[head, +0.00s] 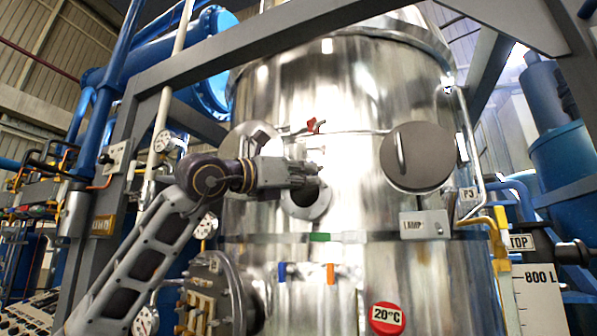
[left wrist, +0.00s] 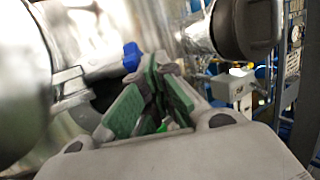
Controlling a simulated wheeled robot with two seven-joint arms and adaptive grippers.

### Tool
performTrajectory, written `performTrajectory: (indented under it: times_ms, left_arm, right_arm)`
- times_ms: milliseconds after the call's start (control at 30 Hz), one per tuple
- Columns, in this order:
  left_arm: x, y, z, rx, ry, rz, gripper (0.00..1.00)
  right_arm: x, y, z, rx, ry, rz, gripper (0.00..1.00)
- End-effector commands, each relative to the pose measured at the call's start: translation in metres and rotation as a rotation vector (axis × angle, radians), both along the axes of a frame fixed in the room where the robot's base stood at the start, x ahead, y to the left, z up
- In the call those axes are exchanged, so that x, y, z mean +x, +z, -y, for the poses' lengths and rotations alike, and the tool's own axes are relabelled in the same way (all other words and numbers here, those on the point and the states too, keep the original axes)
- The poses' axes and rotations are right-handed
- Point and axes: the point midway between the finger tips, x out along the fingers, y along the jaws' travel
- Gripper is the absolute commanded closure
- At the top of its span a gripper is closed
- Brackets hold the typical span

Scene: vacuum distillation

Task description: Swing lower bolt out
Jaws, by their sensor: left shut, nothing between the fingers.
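The large shiny steel vessel (head: 345,90) fills the middle of the head view. My left gripper (head: 314,173) is in front of its wall, with its fingers pointing right. The fingers are together with nothing seen between them. A short round port (head: 308,207) sits just below the gripper and is partly covered by it. In the left wrist view the green-padded fingers (left wrist: 152,82) show close up, near a blue piece (left wrist: 132,57). I cannot make out the lower bolt for certain in either view. My right gripper is not in view.
A round dark cover with a handle (head: 420,160) is on the vessel to the right. A red-ended lever (head: 314,126) is above the gripper. A flanged fitting (head: 215,290) juts out at lower left. Grey frame beams (head: 290,35) cross above.

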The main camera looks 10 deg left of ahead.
Motion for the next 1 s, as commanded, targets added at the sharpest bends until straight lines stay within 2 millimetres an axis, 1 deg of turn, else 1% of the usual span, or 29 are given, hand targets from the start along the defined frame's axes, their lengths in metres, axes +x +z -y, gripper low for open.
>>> performTrajectory:
  times_ms: [200,500,733,1000]
  left_arm:
    - [0.003,0.0,0.002,0.0,0.001,0.0,1.0]
    - [0.004,0.0,0.003,-0.001,0.001,-0.001,1.0]
    - [0.012,0.0,0.013,0.0,0.0,-0.001,1.0]
    - [0.012,0.0,0.013,0.0,0.001,0.0,1.0]
  right_arm:
    - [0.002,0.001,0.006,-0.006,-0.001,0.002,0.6]
    - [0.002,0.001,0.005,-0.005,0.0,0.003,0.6]
    - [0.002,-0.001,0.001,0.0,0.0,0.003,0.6]
    - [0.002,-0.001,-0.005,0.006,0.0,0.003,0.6]
